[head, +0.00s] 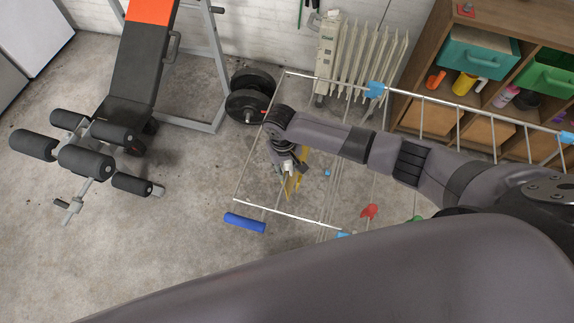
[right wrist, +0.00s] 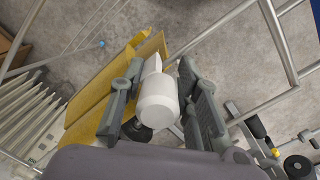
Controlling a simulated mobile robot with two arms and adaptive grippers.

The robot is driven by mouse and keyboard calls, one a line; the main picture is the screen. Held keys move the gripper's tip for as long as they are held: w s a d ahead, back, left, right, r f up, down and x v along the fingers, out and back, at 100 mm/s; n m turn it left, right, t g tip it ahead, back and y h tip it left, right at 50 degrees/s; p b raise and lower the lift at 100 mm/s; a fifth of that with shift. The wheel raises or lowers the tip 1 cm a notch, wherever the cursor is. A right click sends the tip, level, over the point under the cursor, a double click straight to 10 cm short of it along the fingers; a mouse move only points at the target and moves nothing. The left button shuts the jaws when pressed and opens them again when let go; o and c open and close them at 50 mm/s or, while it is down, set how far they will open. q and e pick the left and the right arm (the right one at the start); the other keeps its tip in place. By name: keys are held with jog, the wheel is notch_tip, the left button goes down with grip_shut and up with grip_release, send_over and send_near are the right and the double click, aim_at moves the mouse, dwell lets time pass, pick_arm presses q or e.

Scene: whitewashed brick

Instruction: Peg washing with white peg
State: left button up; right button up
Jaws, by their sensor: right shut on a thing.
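My right gripper (head: 288,166) is at the left end of the metal drying rack (head: 318,79), low over its rails. In the right wrist view, the right gripper (right wrist: 163,88) is shut on the white peg (right wrist: 157,100), which sits between the two grey fingers with its narrow end pointing away. The yellow washing (right wrist: 92,92) hangs in two layers just beyond the left finger. It also shows as a thin strip beside the gripper in the head view (head: 292,187). I cannot tell whether the peg touches the washing. My left gripper is out of view.
A blue bar (head: 245,222) lies at the rack's near left corner. A red object (head: 369,211) and a small light-blue one (head: 327,173) show among the rails. A radiator (head: 355,55), wooden shelf (head: 430,60), weight plates (head: 248,98) and bench (head: 135,60) stand around.

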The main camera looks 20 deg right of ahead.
jog(key=o, duration=1.2)
jog(key=shift+f, duration=0.1)
jog(key=r, duration=1.2)
jog(key=shift+w+a, duration=0.25)
jog(key=shift+a, duration=0.05)
